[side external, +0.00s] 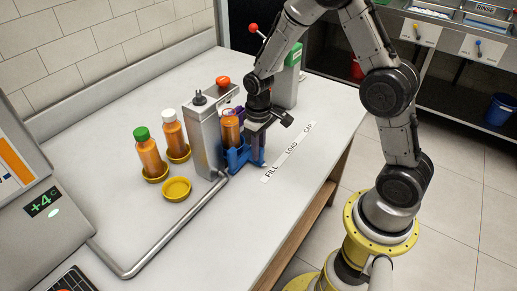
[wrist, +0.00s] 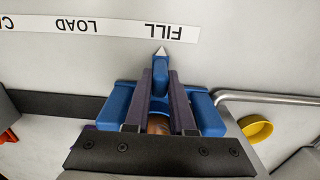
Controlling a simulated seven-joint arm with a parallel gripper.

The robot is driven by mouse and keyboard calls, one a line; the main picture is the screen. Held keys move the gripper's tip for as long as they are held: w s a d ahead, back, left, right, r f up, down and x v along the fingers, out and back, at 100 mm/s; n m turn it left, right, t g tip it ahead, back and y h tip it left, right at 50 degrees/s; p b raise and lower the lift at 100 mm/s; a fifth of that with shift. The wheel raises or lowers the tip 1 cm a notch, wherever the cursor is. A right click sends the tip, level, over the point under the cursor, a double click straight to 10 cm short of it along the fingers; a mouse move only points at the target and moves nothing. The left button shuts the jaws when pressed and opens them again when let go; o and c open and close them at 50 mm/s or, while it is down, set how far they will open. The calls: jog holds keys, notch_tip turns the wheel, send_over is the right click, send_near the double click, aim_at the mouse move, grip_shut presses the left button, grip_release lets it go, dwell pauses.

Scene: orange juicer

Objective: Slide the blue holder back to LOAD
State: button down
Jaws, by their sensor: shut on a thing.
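The blue holder (side external: 236,162) stands at the steel juicer's front, with an orange-filled bottle (side external: 231,128) in it. In the wrist view, the holder (wrist: 120,104) has a handle with a white pointer, whose tip lies beside the word FILL on the label strip (wrist: 105,24). The strip also shows on the table in the side view (side external: 290,150), with LOAD in its middle. My gripper (side external: 256,152) points down at the holder, and its fingers (wrist: 160,80) are shut on the handle, one on each side. Part of the bottle shows between the fingers; the rest is hidden there.
A pipe (side external: 165,240) runs along the table. A green-capped bottle (side external: 148,152), a white-capped bottle (side external: 173,132) and an empty yellow dish (side external: 176,189) stand left. The table right of the holder is clear.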

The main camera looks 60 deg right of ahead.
dwell(0.8)
jog(key=d, duration=1.2)
jog(key=shift+w, duration=0.1)
jog(key=c, duration=0.8)
grip_release()
jog(key=shift+o, duration=0.2)
notch_tip(320, 180, up, 14)
